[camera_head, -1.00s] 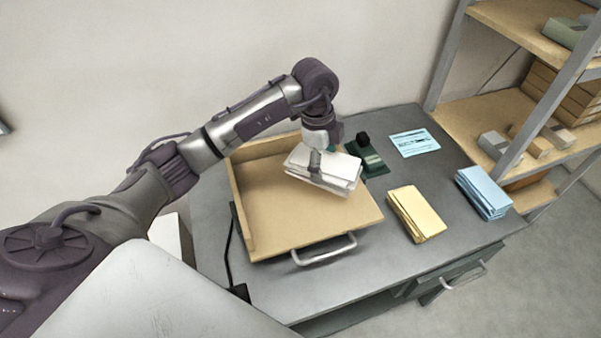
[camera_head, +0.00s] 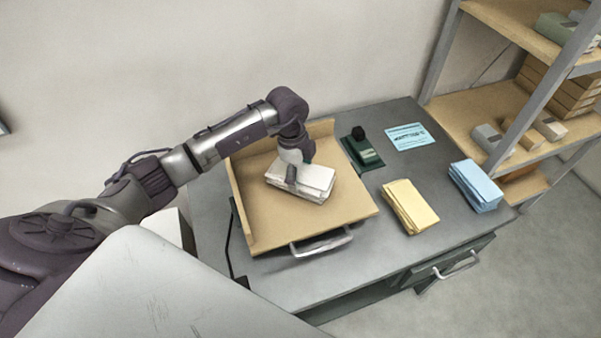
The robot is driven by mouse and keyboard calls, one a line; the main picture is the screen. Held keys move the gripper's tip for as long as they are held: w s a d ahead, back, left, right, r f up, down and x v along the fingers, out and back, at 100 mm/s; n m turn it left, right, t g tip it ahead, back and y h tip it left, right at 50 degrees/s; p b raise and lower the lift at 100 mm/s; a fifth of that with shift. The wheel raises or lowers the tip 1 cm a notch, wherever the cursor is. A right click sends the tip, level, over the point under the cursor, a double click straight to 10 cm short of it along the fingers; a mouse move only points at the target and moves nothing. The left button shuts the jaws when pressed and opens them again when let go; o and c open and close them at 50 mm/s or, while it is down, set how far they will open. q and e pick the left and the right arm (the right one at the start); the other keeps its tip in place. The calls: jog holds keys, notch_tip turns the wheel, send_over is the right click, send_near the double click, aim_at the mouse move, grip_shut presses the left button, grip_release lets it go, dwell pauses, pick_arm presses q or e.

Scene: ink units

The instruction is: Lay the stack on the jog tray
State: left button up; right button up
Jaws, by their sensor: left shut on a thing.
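The white stack (camera_head: 314,179) of paper is over the middle of the tan jog tray (camera_head: 285,223). It looks level and close to the tray floor; I cannot tell whether it touches. My left gripper (camera_head: 292,180) is shut on the stack's left part, reaching in from above. The tray has raised walls at its left and back and a metal handle at its front. My right gripper is not in view.
A yellow stack (camera_head: 410,206) and a blue stack (camera_head: 476,186) lie on the grey bench (camera_head: 365,265) to the right. A shelf rack (camera_head: 490,110) stands at right.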

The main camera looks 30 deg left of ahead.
pick_arm(q)
jog(key=o, duration=1.1)
jog(key=shift+f, duration=0.15)
jog(key=o, duration=0.4)
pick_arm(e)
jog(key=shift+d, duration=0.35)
pick_arm(q)
jog(key=shift+r, duration=0.2)
jog(key=r+b, duration=0.1)
jog(key=r, duration=0.3)
jog(key=a+r+b, duration=0.1)
jog(key=r, duration=0.3)
jog(key=r+b, duration=0.1)
jog(key=r, duration=0.3)
jog(key=shift+s+a, duration=0.1)
jog(key=shift+a, duration=0.3)
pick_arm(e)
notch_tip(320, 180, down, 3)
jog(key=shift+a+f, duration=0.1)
pick_arm(q)
jog(key=shift+f, duration=0.1)
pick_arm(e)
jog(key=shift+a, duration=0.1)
